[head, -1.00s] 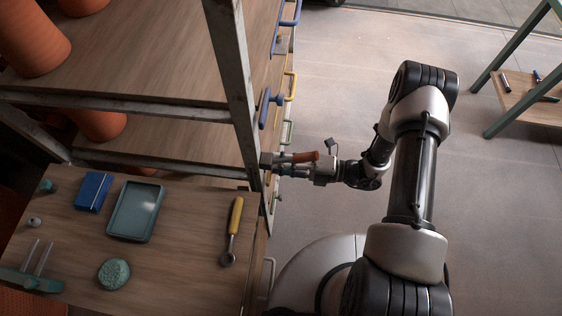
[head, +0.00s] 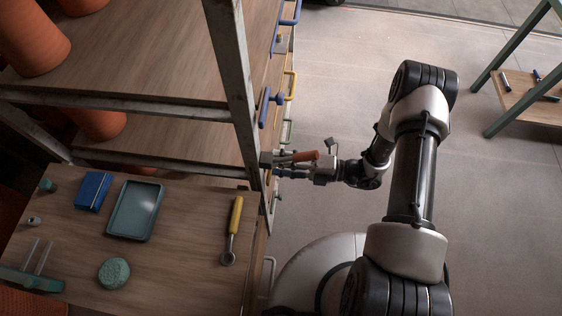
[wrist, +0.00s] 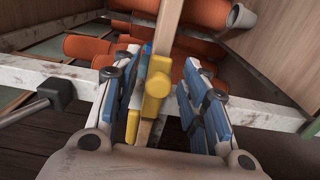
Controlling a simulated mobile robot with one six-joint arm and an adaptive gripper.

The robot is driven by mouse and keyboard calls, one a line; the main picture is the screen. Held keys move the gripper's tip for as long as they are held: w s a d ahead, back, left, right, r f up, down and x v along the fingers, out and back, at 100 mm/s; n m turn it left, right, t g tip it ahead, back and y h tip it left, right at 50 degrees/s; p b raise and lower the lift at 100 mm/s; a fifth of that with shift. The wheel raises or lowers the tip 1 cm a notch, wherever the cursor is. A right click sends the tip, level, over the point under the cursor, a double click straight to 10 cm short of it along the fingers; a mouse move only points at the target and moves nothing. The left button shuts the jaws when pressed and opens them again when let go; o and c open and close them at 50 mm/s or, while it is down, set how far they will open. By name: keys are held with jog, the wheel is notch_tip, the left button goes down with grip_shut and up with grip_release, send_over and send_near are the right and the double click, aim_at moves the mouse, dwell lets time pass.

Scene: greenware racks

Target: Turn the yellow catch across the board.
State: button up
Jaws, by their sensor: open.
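The yellow catch (wrist: 157,84) shows in the wrist view, at the end of a narrow pale wooden board (wrist: 168,28). It has a rounded knob, and another yellow part is at its lower left. My gripper (wrist: 160,103) is open, with one blue-padded finger on each side of the catch. I see a gap on the right; on the left I cannot tell whether the finger touches. In the head view my gripper (head: 276,165) is beside the rack's front post, and the catch between its fingers cannot be made out there.
The metal rack post (head: 236,85) stands close to my gripper. A blue handle (head: 268,106) and a yellow handle (head: 291,85) project from the rack front farther back. Terracotta pots (wrist: 105,50) lie behind the board.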

jog(key=d, duration=1.2)
jog(key=shift+s, duration=0.45)
jog(key=shift+s, duration=0.1)
